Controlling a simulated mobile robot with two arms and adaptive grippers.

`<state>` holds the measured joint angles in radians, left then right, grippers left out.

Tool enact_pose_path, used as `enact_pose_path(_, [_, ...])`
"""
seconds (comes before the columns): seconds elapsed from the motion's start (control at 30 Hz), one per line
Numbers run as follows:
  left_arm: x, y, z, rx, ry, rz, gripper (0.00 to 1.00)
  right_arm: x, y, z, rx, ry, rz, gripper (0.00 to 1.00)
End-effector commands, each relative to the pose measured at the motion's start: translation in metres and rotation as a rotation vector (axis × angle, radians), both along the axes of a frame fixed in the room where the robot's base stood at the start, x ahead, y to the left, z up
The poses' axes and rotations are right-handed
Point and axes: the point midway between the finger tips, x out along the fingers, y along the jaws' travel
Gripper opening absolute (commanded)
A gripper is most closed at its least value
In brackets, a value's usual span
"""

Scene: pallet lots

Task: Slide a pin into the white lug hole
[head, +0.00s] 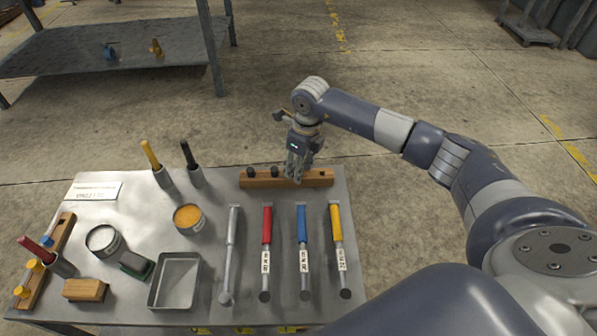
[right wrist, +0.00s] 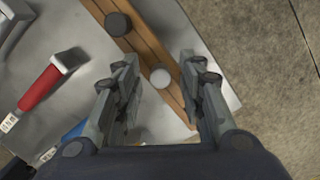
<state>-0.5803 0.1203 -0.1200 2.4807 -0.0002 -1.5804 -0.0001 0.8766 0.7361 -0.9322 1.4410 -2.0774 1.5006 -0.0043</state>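A wooden block (head: 258,182) with several dark-topped pins stands at the table's back edge. My right gripper (head: 294,178) points down over its middle. In the right wrist view the open fingers (right wrist: 162,95) stand either side of a light grey round pin top (right wrist: 160,78), with a gap around it. A black pin top (right wrist: 118,24) shows farther along the block. A white-grey handled tool (head: 232,240) lies left of a red one (head: 266,230), a blue one (head: 302,230) and a yellow one (head: 337,225). I cannot make out a white lug hole. My left gripper is out of view.
The metal table also holds an orange-filled tin (head: 188,218), a white-filled tin (head: 103,240), an empty tray (head: 173,285), upright handled holders and a second wooden rack (head: 34,285) at left. A sign (head: 95,190) lies at the back left. A shelf (head: 110,45) stands beyond.

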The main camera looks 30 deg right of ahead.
Motion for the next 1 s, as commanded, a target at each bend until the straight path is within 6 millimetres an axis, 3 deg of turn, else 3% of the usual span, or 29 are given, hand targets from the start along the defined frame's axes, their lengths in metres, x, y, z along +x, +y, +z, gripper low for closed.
enact_pose_path(0.03, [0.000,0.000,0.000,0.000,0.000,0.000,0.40,0.000,0.000,0.000,0.000,0.000,0.000,0.19])
enact_pose_path(0.1, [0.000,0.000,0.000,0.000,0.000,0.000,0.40,0.000,0.000,0.000,0.000,0.000,0.000,0.03])
enact_pose_path(0.13, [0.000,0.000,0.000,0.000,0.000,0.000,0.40,0.000,0.000,0.000,0.000,0.000,0.000,0.00])
enact_pose_path(0.57, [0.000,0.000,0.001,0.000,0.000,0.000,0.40,0.000,0.000,0.005,0.000,-0.001,-0.001,0.00])
enact_pose_path(0.83, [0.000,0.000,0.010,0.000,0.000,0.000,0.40,0.001,-0.001,0.040,-0.001,-0.004,0.000,0.00])
enact_pose_path(1.0, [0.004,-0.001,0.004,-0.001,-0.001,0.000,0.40,-0.025,0.010,0.039,-0.001,0.001,0.004,0.00])
